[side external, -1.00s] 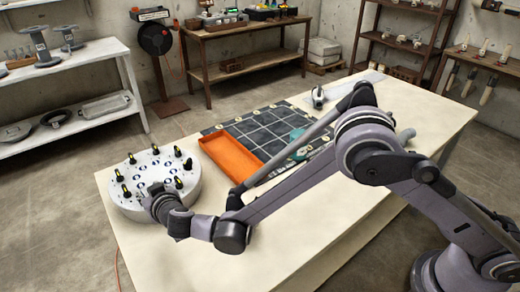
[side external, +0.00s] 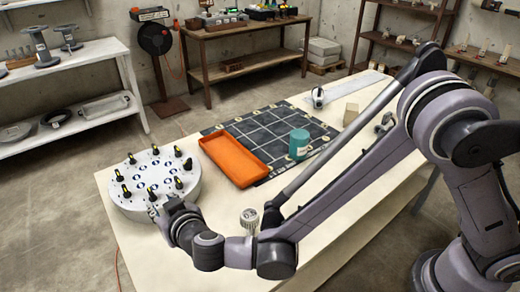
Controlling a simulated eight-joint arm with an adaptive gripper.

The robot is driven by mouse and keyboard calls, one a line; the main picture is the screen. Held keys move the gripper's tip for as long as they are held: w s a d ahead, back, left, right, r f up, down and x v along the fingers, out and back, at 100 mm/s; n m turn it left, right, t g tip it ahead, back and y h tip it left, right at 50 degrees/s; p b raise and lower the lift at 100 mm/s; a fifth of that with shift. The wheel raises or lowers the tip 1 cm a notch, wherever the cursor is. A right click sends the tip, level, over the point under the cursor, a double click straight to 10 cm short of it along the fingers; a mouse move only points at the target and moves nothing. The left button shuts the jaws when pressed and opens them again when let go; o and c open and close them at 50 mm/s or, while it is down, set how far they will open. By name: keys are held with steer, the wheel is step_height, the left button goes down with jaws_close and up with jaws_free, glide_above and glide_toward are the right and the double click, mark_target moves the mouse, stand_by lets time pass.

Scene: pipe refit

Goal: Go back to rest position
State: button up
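My gripper (side external: 168,205) is low at the front edge of the white round fixture (side external: 128,205), beside its rim. It is small and dark here, and I cannot tell whether its fingers are open or shut or whether they touch the fixture. Several black and yellow pegs (side external: 188,164) stand upright on the fixture around blue-ringed holes. My arm reaches over the table from the right.
On the pale table (side external: 330,235) are an orange tray (side external: 232,162), a dark gridded mat (side external: 268,132), a teal cylinder (side external: 299,144), a wooden block (side external: 350,114) and a grey ridged part (side external: 249,217) close to my forearm. A white shelf (side external: 90,120) stands behind left.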

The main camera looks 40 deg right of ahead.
steer(key=s+d+r+g+h, duration=0.15)
steer(key=d+r, duration=0.25)
steer(key=d, duration=0.7)
steer(key=s+d+r+g+h, duration=0.1)
steer(key=d+r+g, duration=0.15)
steer(key=d, duration=0.85)
steer(key=s+d+g+y, duration=0.1)
steer(key=s+d+g, duration=0.1)
steer(key=s+d, duration=1.2)
steer(key=s, duration=0.3)
steer(key=shift+d+m+y, duration=0.3)
steer(key=shift+d+y, duration=0.05)
steer(key=shift+d, duration=0.05)
